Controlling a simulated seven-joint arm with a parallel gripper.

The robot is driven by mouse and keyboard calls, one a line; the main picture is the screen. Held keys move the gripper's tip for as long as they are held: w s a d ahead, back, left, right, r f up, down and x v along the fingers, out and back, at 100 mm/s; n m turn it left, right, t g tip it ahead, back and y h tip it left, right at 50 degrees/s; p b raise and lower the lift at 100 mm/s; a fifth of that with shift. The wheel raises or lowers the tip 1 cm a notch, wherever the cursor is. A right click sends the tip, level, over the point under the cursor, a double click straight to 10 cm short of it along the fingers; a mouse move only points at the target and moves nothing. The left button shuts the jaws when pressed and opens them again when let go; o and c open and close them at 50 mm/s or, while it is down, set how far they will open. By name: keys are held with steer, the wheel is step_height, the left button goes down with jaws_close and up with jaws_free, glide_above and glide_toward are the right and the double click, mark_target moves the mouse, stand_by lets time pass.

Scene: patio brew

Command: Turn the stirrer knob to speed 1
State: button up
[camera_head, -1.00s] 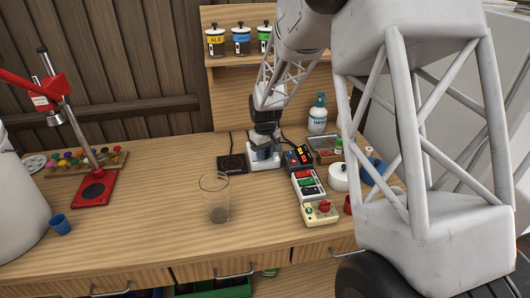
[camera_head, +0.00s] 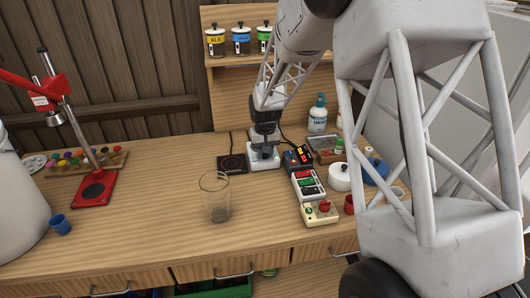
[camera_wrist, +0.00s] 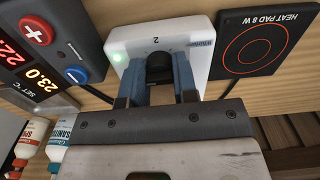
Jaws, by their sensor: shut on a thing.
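The stirrer (camera_head: 262,163) is a small white box on the wooden bench, below my arm's end. In the wrist view its white top (camera_wrist: 200,55) shows a lit green light at one corner and a mark that looks like a "2" beside the knob. The dark round knob (camera_wrist: 158,62) sits between the blue-grey fingers of my gripper (camera_wrist: 160,78). My gripper also shows in the head view (camera_head: 264,151), pointing down onto the stirrer. It is shut on the knob. The fingers hide the knob's sides and any pointer, so its setting cannot be read.
A black heat pad (camera_wrist: 262,42) lies beside the stirrer. A temperature controller (camera_head: 298,158) with red digits stands close on its right. Control boxes (camera_head: 307,185), a clear glass (camera_head: 216,197) and a white lidded pot (camera_head: 340,177) stand nearby.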

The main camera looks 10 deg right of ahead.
steer(key=o, duration=0.9)
steer(key=shift+o, duration=0.2)
steer(key=shift+r, duration=0.1)
steer(key=shift+r, duration=3.85)
steer(key=shift+s+r, duration=0.15)
steer(key=shift+s, duration=0.05)
steer(key=s+d+r+t, duration=0.1)
steer(key=s+r, duration=0.4)
steer(key=s, duration=0.6)
steer(key=s+r, duration=0.4)
steer(key=s, duration=0.6)
steer(key=s+d+r+t, duration=0.1)
steer(key=s+r, duration=0.4)
steer(key=s, duration=0.6)
steer(key=s+f, duration=0.1)
steer(key=s, duration=1)
steer(key=shift+s+d+f+m+t, duration=0.2)
steer(key=shift+s+f+m+t, duration=0.1)
steer(key=shift+f, duration=0.1)
